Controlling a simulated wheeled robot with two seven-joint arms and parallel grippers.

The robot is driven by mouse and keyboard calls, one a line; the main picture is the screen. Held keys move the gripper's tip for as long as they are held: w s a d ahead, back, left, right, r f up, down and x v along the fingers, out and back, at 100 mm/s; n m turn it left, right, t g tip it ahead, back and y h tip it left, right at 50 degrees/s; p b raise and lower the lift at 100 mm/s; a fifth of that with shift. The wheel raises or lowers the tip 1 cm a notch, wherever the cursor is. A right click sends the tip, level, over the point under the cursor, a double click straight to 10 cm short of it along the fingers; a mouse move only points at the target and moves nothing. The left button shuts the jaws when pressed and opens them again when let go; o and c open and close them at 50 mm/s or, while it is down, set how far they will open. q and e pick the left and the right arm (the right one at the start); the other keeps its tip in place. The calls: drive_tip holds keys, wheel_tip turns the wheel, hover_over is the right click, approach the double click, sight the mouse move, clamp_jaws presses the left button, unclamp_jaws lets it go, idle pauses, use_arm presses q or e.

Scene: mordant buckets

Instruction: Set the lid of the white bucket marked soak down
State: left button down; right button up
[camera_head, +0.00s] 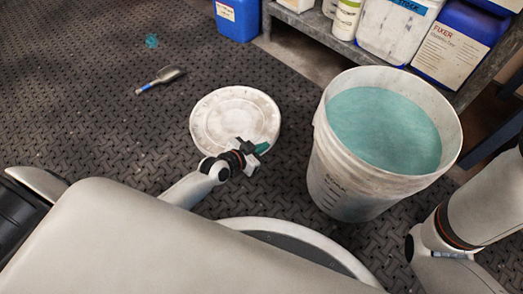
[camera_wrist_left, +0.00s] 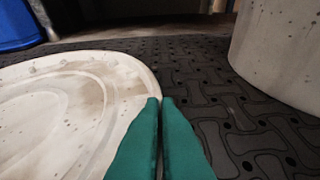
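The lid (camera_head: 222,112) is a round, off-white, stained disc. It lies roughly flat at floor level left of the bucket, and I cannot tell if a small gap is under it. The white bucket (camera_head: 332,178) stands upright and uncovered, filled with teal liquid. My left gripper (camera_head: 262,148) is at the lid's near right edge. In the left wrist view its teal fingers (camera_wrist_left: 160,100) are nearly together, with the lid's rim (camera_wrist_left: 140,68) running in between them. The lid fills the left there, and the bucket (camera_wrist_left: 275,60) is upper right. My right gripper is out of view.
A blue container (camera_head: 238,18) stands at the back. A shelf (camera_head: 310,22) holds several containers behind the bucket. The floor left of the lid is clear.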

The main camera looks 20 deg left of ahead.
use_arm(q)
drive_tip(key=shift+r, duration=0.15)
drive_tip(key=c, duration=2.1)
unclamp_jaws()
drive_tip(key=shift+f, duration=0.25)
drive_tip(key=o, duration=0.4)
drive_tip(key=shift+r, duration=0.15)
